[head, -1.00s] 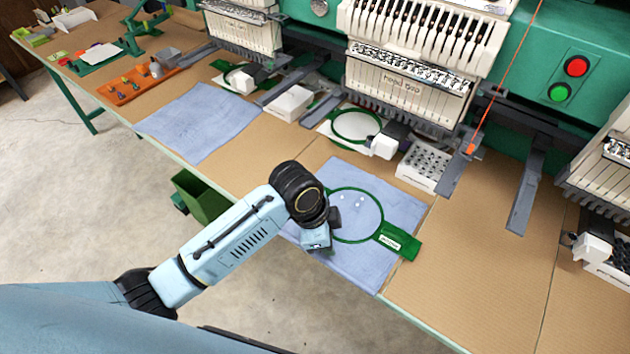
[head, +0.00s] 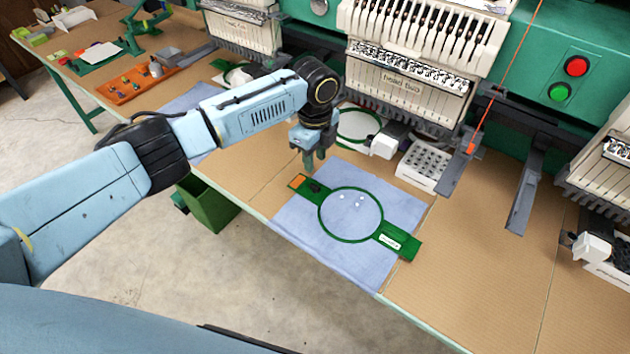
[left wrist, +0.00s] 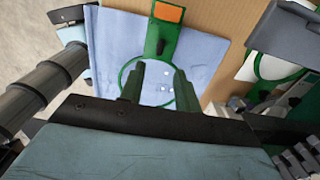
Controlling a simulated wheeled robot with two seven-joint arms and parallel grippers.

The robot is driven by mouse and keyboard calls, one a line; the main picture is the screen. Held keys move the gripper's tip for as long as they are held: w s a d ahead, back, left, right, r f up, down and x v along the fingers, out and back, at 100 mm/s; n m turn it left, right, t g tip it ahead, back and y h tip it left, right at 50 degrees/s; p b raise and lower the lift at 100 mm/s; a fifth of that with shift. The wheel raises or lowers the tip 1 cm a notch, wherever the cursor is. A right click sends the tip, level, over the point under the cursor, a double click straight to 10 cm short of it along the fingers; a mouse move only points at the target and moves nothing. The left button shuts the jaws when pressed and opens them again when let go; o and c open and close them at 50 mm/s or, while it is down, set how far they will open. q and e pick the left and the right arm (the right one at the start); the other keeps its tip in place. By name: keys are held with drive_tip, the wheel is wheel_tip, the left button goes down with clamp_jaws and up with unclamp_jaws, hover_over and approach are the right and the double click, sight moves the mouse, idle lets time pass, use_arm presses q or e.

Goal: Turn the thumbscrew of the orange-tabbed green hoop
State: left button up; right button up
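The green hoop (head: 320,216) lies flat on a blue cloth (head: 370,272), with a few small white spots inside its ring. Its left tab carries an orange patch (head: 298,181), which also shows at the top of the left wrist view (left wrist: 168,12). The small dark thumbscrew (head: 315,188) sits on that tab between the patch and ring; it also shows in the left wrist view (left wrist: 161,46). My left gripper (head: 314,164) is above and just behind the tab, fingers pointing down, apart and empty. The gap between its fingers shows in the left wrist view (left wrist: 159,82). My right gripper is not in view.
Another hoop (head: 352,140) sits under the embroidery machine (head: 410,90) behind my arm. A white rack with holes (head: 425,165) stands right of it. A green bin (head: 205,205) is below the table edge. The tabletop to the right is clear.

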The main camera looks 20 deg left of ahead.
sight(315, 186)
use_arm(q)
wheel_tip(315, 186, down, 9)
drive_tip(key=shift+f+b, duration=0.2)
drive_tip(key=shift+b, duration=0.25)
drive_tip(key=shift+c, duration=0.4)
clamp_jaws()
